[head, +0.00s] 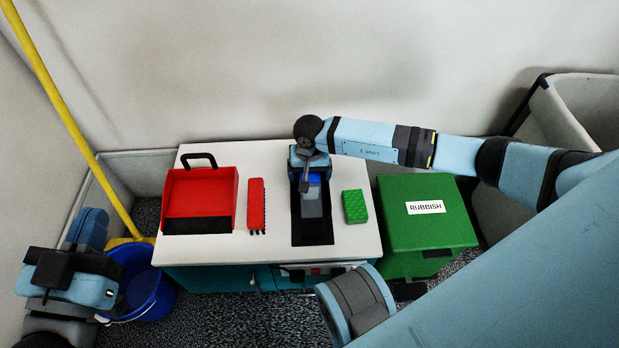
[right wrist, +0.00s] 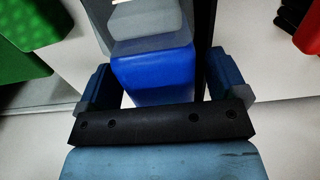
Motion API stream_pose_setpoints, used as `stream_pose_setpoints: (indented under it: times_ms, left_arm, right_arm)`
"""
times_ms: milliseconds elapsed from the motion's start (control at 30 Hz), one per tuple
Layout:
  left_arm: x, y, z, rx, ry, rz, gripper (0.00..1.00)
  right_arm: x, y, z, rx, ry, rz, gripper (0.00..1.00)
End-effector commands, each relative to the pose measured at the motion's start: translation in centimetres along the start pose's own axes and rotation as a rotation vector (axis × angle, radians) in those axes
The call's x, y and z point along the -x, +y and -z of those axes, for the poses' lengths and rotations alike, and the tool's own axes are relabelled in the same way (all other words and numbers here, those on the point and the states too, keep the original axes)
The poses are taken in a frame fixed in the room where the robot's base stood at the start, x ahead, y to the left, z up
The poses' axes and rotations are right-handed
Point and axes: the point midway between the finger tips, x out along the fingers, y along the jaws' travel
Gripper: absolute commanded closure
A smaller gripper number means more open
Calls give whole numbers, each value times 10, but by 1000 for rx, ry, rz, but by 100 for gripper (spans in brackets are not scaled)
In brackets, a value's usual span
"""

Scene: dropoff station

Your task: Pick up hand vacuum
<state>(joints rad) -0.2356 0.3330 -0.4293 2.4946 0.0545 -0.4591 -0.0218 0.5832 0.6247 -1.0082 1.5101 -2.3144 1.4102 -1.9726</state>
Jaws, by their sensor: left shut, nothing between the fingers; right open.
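The hand vacuum (head: 312,203), grey and blue, sits in a black recessed holder (head: 312,233) in the middle of the white-topped table. My right gripper (head: 309,166) is over its far end, pointing down, and covers part of it. In the right wrist view, the open fingers of my right gripper (right wrist: 160,85) stand on either side of the vacuum's blue part (right wrist: 153,72), with white gaps at the sides. The grey body (right wrist: 145,28) lies beyond. My left gripper (head: 88,228) is at the far left, away from the table, shut and empty.
A red dustpan (head: 188,188) and red brush (head: 256,205) lie left of the vacuum. A green sponge (head: 355,206) lies just right of it. A green rubbish bin (head: 425,235) stands right of the table. A blue bucket (head: 150,290) and yellow pole (head: 62,100) stand left.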

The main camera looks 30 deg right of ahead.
Motion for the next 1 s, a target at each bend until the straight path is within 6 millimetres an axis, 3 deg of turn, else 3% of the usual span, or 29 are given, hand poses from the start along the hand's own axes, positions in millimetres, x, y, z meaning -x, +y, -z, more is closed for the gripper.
stream_pose_setpoints:
  times_ms: [167, 200, 533, 867, 1000]
  left_arm:
    - [0, 0, 0, -3, 0, -1, 100]
    - [0, 0, 0, -4, -1, -1, 100]
    - [1, -1, -2, -16, -7, -7, 100]
    - [1, -1, -1, -11, -4, -4, 100]
    - [-1, -2, 4, -6, -1, -3, 100]
  right_arm:
    - [0, 0, 0, 0, 0, 0, 8]
    - [0, 0, 0, 0, 0, 0, 13]
    - [0, 0, 0, 0, 0, 0, 88]
    - [3, -1, 0, 1, 1, 1, 88]
    - [14, -1, 1, 2, 4, 3, 88]
